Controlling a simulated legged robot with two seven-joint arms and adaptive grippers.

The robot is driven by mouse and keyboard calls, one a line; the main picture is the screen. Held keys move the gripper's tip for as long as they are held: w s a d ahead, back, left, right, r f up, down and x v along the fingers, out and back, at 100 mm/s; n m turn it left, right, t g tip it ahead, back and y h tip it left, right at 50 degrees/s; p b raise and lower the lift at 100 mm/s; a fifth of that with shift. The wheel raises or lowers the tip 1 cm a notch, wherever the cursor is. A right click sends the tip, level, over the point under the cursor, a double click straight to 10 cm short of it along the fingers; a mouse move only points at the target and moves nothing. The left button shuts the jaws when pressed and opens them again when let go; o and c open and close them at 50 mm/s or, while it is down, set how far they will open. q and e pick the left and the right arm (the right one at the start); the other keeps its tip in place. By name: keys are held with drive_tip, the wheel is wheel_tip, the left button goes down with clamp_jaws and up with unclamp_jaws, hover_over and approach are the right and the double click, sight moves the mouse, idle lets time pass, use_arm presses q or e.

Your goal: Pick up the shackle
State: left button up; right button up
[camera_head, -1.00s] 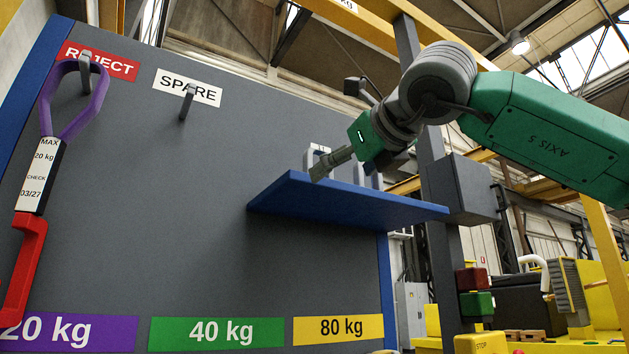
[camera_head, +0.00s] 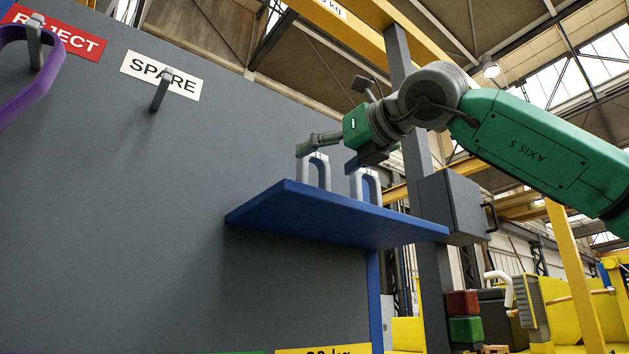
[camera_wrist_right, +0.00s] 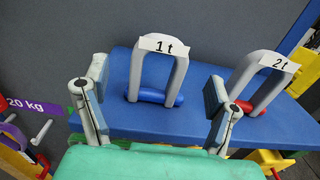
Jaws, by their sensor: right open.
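Two grey shackles stand upright on a blue shelf (camera_head: 330,222). The one labelled 1 t, with a blue pin, is the left shackle (camera_head: 314,171); it also shows in the right wrist view (camera_wrist_right: 138,78). The one labelled 2 t, with a red pin, is the right shackle (camera_wrist_right: 243,76); it shows in the head view (camera_head: 365,186). My right gripper (camera_head: 318,144) is open and empty near the top of the 1 t shackle. In the right wrist view its fingers (camera_wrist_right: 155,84) are spread to either side of that shackle. Contact cannot be told. My left gripper is out of view.
The grey board (camera_head: 130,220) rises behind the shelf. A purple sling (camera_head: 28,80) hangs by the REJECT sign, and the SPARE hook (camera_head: 160,93) is empty. A grey post (camera_head: 408,150) with a box (camera_head: 452,208) stands right of the shelf.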

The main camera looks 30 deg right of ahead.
sight(313, 159)
drive_tip(key=shift+w+a+r, duration=0.15)
drive_tip(key=shift+w+a, duration=0.05)
drive_tip(key=shift+a, duration=0.05)
drive_tip(key=shift+w+a+r+p, duration=0.15)
drive_tip(key=shift+w+p, duration=0.15)
drive_tip(key=shift+p, duration=0.2)
drive_tip(key=w+p, duration=0.1)
drive_tip(key=w, duration=0.2)
drive_tip(key=shift+w, duration=0.3)
drive_tip(key=shift+w+d+f, duration=0.1)
drive_tip(key=shift+d+f, duration=0.15)
drive_tip(key=shift+d, duration=0.35)
drive_tip(key=c, duration=0.5)
drive_tip(key=shift+s+r, duration=0.1)
drive_tip(key=shift+s, duration=0.2)
drive_tip(key=c, duration=1.1)
drive_tip(key=shift+w+a, duration=0.2)
drive_tip(key=shift+a, duration=0.2)
drive_tip(key=shift+c, duration=0.2)
wheel_tip(313, 159, up, 9)
drive_tip(key=shift+d+f+p, duration=0.15)
drive_tip(key=shift+p, duration=0.25)
drive_tip(key=shift+s+a+r, duration=0.1)
drive_tip(key=shift+a+r, duration=0.1)
drive_tip(key=shift+r, duration=0.5)
